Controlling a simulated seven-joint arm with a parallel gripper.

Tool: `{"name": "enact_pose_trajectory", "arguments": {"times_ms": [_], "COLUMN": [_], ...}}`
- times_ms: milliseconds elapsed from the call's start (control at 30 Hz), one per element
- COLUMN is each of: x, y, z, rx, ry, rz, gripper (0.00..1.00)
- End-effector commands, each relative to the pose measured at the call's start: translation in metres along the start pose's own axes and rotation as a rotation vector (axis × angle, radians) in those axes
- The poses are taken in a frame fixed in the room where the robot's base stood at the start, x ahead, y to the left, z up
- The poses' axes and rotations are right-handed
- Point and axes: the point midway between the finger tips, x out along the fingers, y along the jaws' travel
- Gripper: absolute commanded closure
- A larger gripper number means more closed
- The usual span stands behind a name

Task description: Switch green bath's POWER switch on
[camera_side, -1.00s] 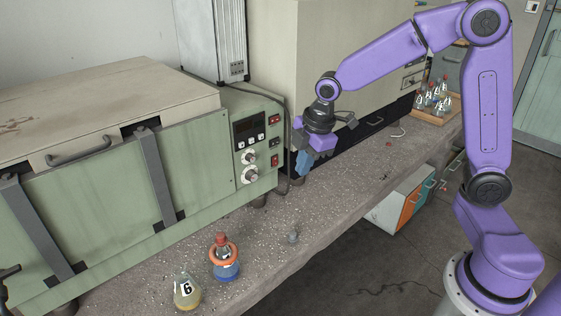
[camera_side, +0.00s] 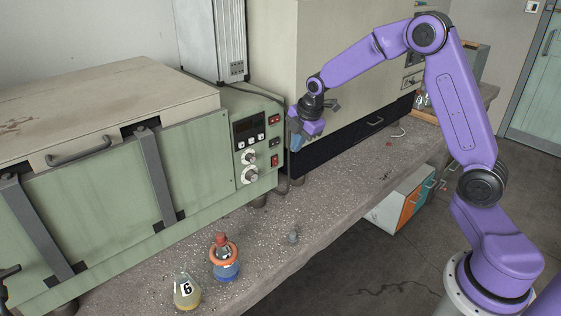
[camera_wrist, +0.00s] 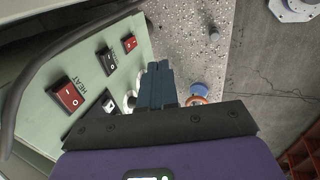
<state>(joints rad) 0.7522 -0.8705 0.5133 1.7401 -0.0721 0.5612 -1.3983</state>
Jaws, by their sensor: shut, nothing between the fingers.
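The green bath (camera_side: 100,200) stands on the left of the bench, its control panel at its right end. The panel has an upper red switch (camera_side: 274,119), a black switch (camera_side: 274,142) and a lower red switch (camera_side: 275,160). The wrist view shows the upper red switch (camera_wrist: 70,95) large, the black switch (camera_wrist: 108,60) and the lower red switch (camera_wrist: 130,43). HEAT is printed between the upper red and black switches; I cannot read a POWER label. My gripper (camera_side: 295,143) is shut and empty, just right of the switches in the side view; its fingers (camera_wrist: 160,70) point past the panel. Contact is not visible.
Two knobs (camera_side: 249,165) and a display (camera_side: 249,128) are beside the switches. A dark cable (camera_wrist: 55,50) curves close to the panel. A flask with an orange ring (camera_side: 224,260) and a flask marked 6 (camera_side: 186,291) stand on the bench (camera_side: 330,200) in front.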

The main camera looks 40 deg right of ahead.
Motion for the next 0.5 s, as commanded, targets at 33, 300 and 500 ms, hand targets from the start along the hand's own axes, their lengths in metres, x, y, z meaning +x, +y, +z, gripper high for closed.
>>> {"name": "enact_pose_trajectory", "arguments": {"times_ms": [33, 300, 500], "x": [0.003, 0.041, 0.074], "y": [0.000, -0.001, -0.002], "z": [0.000, 0.000, 0.000], "rx": [0.000, 0.000, 0.001], "ry": [0.000, 0.000, -0.001], "rz": [-0.001, -0.004, -0.004], "gripper": [1.00, 1.00, 1.00]}}
